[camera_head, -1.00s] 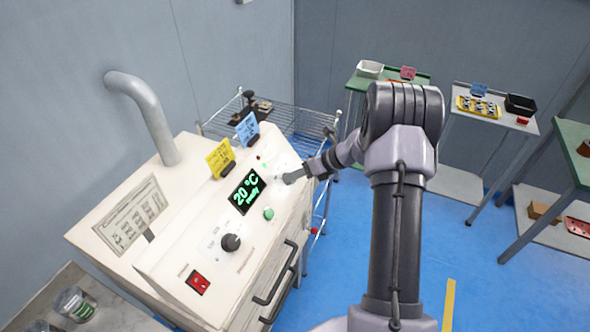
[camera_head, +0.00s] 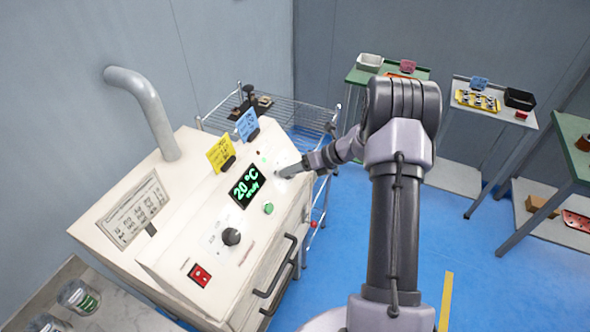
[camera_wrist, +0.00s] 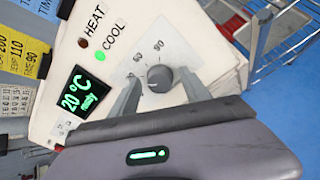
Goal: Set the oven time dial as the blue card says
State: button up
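My gripper (camera_wrist: 160,80) is open, with one finger on each side of the dial and a small gap visible on both sides. In the wrist view only part of the blue card (camera_wrist: 40,8) shows, with the word TIME.
A yellow card (camera_head: 221,152) stands beside the blue one. The panel has a display (camera_head: 246,188) reading 20 °C, a green button (camera_head: 268,208), another dark knob (camera_head: 231,236) and a red switch (camera_head: 200,275). A wire rack (camera_head: 300,118) stands behind the oven.

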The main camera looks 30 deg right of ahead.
jog(key=shift+d+r, duration=0.1)
jog(key=p+v, duration=0.2)
jog(key=v, duration=1.5)
jog(key=shift+p, duration=0.3)
jog(key=shift+s, duration=0.1)
